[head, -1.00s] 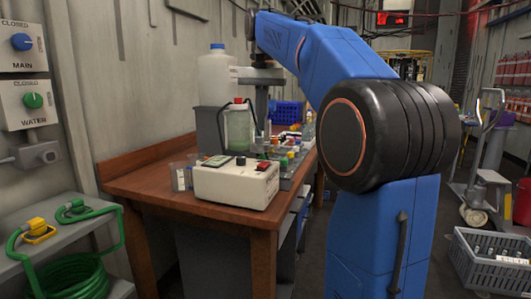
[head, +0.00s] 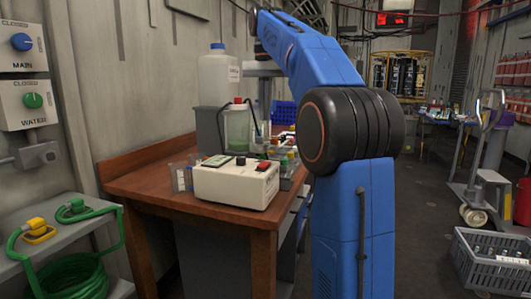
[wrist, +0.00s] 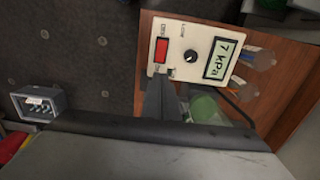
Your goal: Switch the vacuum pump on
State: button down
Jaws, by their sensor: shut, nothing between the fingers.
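The vacuum pump is a cream box (head: 236,184) on the front of the wooden bench. The wrist view shows its top panel (wrist: 178,33), with a red switch (wrist: 161,50), a black knob (wrist: 191,56) and a display (wrist: 220,58) reading 7 kPa. My gripper (wrist: 163,80) is shut and empty in the wrist view. Its dark fingertips appear just below the red switch, near the panel's edge. I cannot tell whether they touch the pump. In the head view my gripper is hard to make out among the bench items.
The wooden bench (head: 165,187) also holds a white jug (head: 217,80), a green-liquid bottle (head: 237,127) and several small bottles behind the pump. A grey crate (head: 487,262) stands on the floor at right. Wall boxes with blue and green knobs are at left.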

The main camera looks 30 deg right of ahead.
aim_at(264, 163)
notch_tip(264, 163, down, 13)
jog(key=shift+f, duration=0.2)
dwell(0.4)
jog(key=shift+f, duration=0.2)
jog(key=shift+s+a, duration=0.1)
dwell(0.4)
jog(key=shift+s+a+r, duration=0.35)
jog(key=shift+a, duration=0.1)
jog(key=shift+r, duration=0.6)
notch_tip(264, 163, up, 13)
